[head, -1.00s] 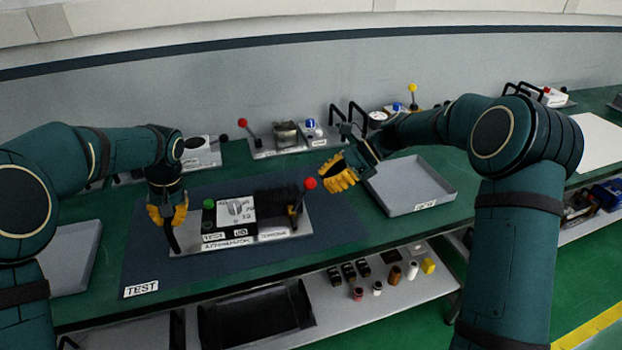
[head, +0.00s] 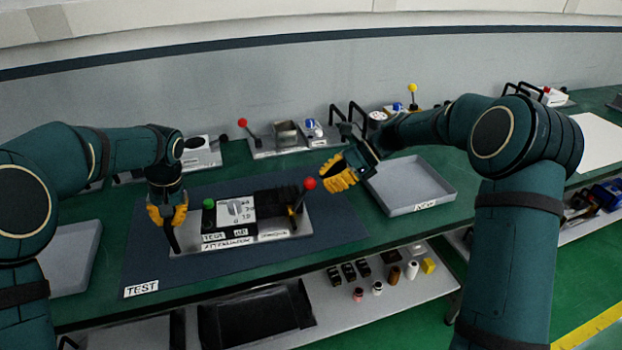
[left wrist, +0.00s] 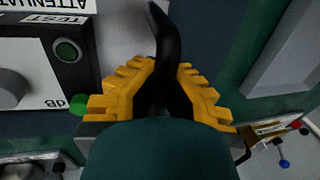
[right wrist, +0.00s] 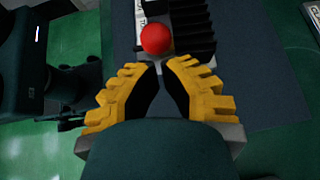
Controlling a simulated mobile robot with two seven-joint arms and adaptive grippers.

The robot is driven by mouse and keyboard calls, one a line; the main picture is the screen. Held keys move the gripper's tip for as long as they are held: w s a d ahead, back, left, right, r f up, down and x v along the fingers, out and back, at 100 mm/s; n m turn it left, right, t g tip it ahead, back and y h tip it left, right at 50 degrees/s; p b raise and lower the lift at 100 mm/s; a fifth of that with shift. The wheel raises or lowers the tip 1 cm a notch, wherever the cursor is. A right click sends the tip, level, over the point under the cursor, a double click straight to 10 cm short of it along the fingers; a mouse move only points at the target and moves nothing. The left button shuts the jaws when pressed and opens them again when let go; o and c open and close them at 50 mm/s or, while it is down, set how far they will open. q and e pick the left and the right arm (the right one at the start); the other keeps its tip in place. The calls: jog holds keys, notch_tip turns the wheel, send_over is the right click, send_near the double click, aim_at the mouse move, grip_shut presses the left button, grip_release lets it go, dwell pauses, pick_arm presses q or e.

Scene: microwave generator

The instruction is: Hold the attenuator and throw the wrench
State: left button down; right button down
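The attenuator (head: 236,210) is a box with a white dial face and green button, on a metal plate; it also shows in the left wrist view (left wrist: 45,62). A black upright handle (left wrist: 165,45) stands at the plate's left end. My left gripper (head: 168,213) is shut on this handle, one finger on each side. At the plate's right end is a lever with a red knob (head: 310,184), apparently the wrench; the knob also shows in the right wrist view (right wrist: 156,38).
The plate lies on a dark TEST mat (head: 150,262). A grey tray (head: 415,192) is at right and another (head: 72,258) at left. Other lever units (head: 285,138) stand along the back wall. Small parts (head: 378,288) sit on the lower shelf.

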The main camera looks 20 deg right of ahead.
jog(key=shift+a, duration=0.2)
jog(key=shift+w+a, duration=0.1)
jog(key=shift+a, duration=0.45)
jog(key=shift+a, duration=0.2)
dwell(0.3)
